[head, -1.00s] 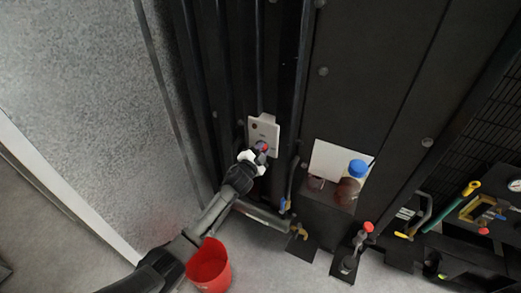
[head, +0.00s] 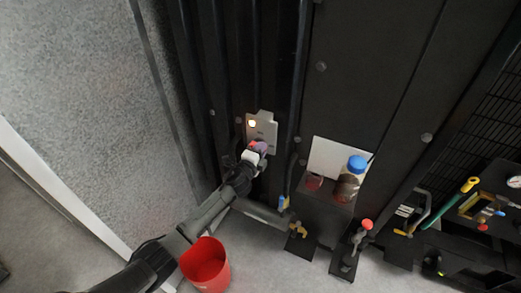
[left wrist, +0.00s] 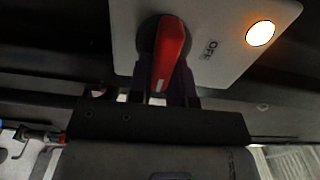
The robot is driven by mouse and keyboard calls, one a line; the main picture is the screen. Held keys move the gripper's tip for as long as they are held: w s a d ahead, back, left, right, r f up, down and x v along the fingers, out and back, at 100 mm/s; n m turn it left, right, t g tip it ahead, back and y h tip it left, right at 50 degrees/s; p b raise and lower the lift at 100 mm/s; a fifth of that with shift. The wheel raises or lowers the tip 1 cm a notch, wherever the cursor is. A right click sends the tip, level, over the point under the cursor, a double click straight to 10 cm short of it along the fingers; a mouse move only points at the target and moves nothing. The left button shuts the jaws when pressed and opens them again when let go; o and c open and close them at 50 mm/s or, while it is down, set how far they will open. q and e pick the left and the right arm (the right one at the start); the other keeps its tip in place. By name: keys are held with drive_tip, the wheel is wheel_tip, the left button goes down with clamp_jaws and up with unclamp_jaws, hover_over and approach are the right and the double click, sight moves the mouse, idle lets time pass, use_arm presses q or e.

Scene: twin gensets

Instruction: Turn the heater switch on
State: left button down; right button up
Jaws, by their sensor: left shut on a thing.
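The heater switch is a light grey plate (head: 266,128) on the dark panel, with a red knob (head: 257,146) low on it and a round lamp (head: 252,123) near its top left. The lamp glows yellow-orange. In the left wrist view the red handle (left wrist: 168,52) stands nearly upright, tilted slightly, with the printed word OFF to its right and the lit lamp (left wrist: 260,34) beyond. My left gripper (head: 252,157) is shut on the red knob; its fingers partly hide it. My right gripper is not in view.
A red bucket (head: 206,268) stands on the floor below my left arm. Pipes and valves with coloured handles line the lower right.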

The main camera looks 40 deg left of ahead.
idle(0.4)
use_arm(q)
drive_tip(key=c, duration=1)
unclamp_jaws()
drive_tip(key=shift+c, duration=0.2)
drive_tip(key=shift+s, duration=0.1)
drive_tip(key=s+d, duration=0.2)
drive_tip(key=s, duration=1.1)
drive_tip(key=shift+s+d+b, duration=0.2)
drive_tip(key=shift+d+b, duration=0.1)
drive_tip(key=shift+b, duration=0.1)
